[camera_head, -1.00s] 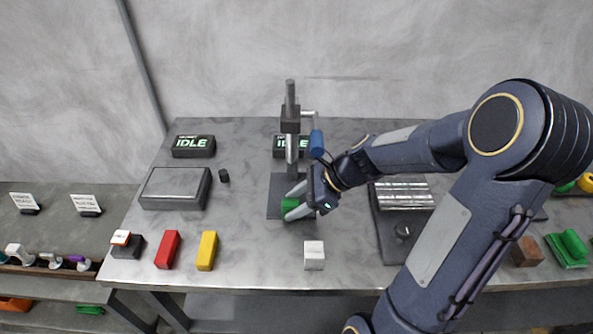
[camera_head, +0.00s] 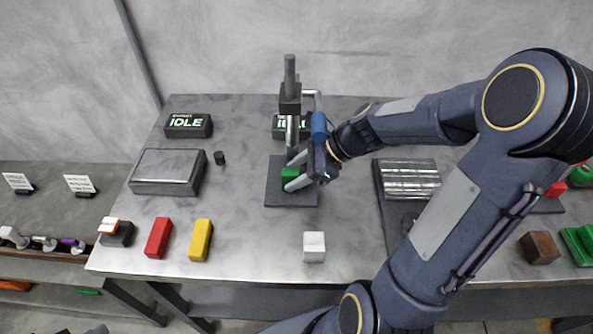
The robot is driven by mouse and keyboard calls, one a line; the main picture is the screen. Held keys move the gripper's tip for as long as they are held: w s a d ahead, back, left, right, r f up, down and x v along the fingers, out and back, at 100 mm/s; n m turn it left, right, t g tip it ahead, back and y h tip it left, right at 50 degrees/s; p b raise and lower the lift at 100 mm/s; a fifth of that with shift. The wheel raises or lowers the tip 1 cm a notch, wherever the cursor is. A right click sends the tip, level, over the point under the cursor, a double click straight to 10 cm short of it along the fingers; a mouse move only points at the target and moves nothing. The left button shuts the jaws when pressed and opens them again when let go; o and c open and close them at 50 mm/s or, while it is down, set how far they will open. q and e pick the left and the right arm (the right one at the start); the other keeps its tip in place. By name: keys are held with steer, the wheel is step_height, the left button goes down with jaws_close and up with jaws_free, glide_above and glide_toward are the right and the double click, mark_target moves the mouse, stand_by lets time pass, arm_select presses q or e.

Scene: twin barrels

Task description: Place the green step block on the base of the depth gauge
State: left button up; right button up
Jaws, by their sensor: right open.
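The depth gauge (camera_head: 290,97) stands at the back middle of the table, with a dark upright column over a flat dark base plate (camera_head: 280,195). The green step block (camera_head: 290,174) is on or just over the middle of that base, below the gauge's spindle. My right gripper (camera_head: 294,173) is open around the block, its pale fingers on either side. The fingers hide part of the block, so finger contact cannot be told. A blue cylinder (camera_head: 319,126) on the gauge's side is close to my right wrist. My left gripper is not in view.
A white cube (camera_head: 314,246), a yellow block (camera_head: 201,240) and a red block (camera_head: 159,238) lie along the front. A grey box (camera_head: 168,172) is at left, and a tray with metal bars (camera_head: 410,180) is at right.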

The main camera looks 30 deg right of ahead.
steer(key=o, duration=0.4)
steer(key=shift+r, duration=0.1)
